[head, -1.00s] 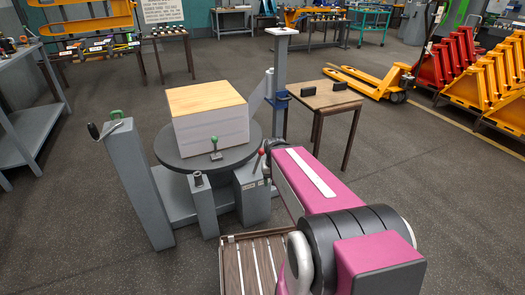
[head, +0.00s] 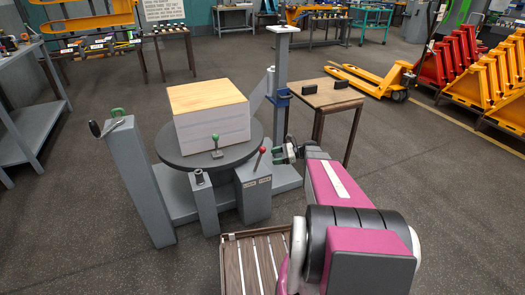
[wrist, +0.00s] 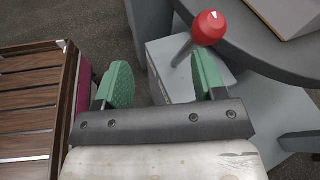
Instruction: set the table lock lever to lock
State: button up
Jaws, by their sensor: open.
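A red-knobbed lever (head: 261,154) stands on a grey pedestal (head: 253,198) in front of the round table (head: 175,153), leaning right in the head view. The pedestal has two small labels, too small to read. The red knob also shows in the wrist view (wrist: 208,27), beyond the right finger. A second lever with a green knob (head: 215,141) is at the table's front. My gripper (head: 288,152) is just right of the red-knobbed lever in the head view. In the wrist view its green fingers (wrist: 163,82) are apart with nothing between them.
A large box with a wooden top (head: 210,117) sits on the round table. A grey column (head: 281,90) stands behind my gripper, and a small wooden table (head: 325,94) is to its right. A slatted wooden platform (head: 252,262) lies in front. A crank post (head: 143,185) stands left.

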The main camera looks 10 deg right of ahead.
aim_at(262, 149)
jog(key=w+d+m+t+y, duration=0.2)
jog(key=w+d+m, duration=0.1)
jog(key=w+d, duration=0.15)
jog(key=x, duration=1)
jog(key=shift+s+a+r, duration=0.3)
jog(key=shift+s+r, duration=0.05)
jog(key=shift+r, duration=0.05)
grip_shut()
